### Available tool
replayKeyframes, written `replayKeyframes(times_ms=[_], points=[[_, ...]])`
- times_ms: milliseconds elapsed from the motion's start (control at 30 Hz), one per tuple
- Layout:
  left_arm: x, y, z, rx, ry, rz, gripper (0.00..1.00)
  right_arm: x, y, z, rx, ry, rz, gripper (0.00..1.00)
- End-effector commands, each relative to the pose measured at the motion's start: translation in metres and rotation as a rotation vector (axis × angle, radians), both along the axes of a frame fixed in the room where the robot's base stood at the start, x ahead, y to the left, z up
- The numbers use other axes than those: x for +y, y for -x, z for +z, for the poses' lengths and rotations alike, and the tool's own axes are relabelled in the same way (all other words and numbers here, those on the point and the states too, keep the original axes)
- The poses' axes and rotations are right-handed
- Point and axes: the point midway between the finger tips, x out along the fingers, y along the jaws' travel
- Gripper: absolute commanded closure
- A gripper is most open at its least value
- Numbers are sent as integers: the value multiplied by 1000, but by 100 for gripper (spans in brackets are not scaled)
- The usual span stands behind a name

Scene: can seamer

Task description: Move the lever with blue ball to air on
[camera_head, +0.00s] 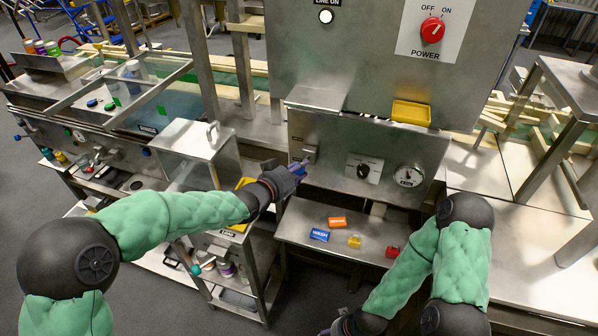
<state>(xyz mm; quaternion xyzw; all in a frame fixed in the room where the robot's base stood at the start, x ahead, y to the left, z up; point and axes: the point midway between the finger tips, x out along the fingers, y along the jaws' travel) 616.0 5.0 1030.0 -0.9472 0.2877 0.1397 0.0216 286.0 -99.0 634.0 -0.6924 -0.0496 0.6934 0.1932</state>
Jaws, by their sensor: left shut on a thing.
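My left gripper (299,169) is at the left end of the steel control panel (330,140), just below a small grey bracket (310,152). It is shut on the lever with the blue ball. The fingers hide most of the lever, and a little blue-purple shows at the fingertips. The air label and the lever's exact position cannot be read at this size. My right gripper (338,329) is low at the bottom edge, partly cut off, away from the panel, and its fingers cannot be made out.
The panel also carries a black rotary knob (363,171) and a round gauge (408,176). Below it, a steel shelf (300,222) holds orange, blue, yellow and red blocks. A red power switch (432,30) is above. A clear-sided box (196,150) stands close to my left forearm.

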Motion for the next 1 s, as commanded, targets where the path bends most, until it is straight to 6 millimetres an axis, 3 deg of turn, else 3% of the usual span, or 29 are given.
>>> replayKeyframes(times_ms=[200,233,300,733,1000], points=[[0,3,-8,19,-7,-3,100,0,0,1,-1,0,0,42],[-1,3,-9,21,-7,-2,65,0,0,1,-1,0,0,42],[-1,3,-9,21,-7,-2,46,0,0,1,-1,0,0,42],[2,5,-4,13,-5,-1,46,0,0,1,-1,0,0,42],[24,34,10,9,-3,2,46,0,0,1,-1,0,0,42]])
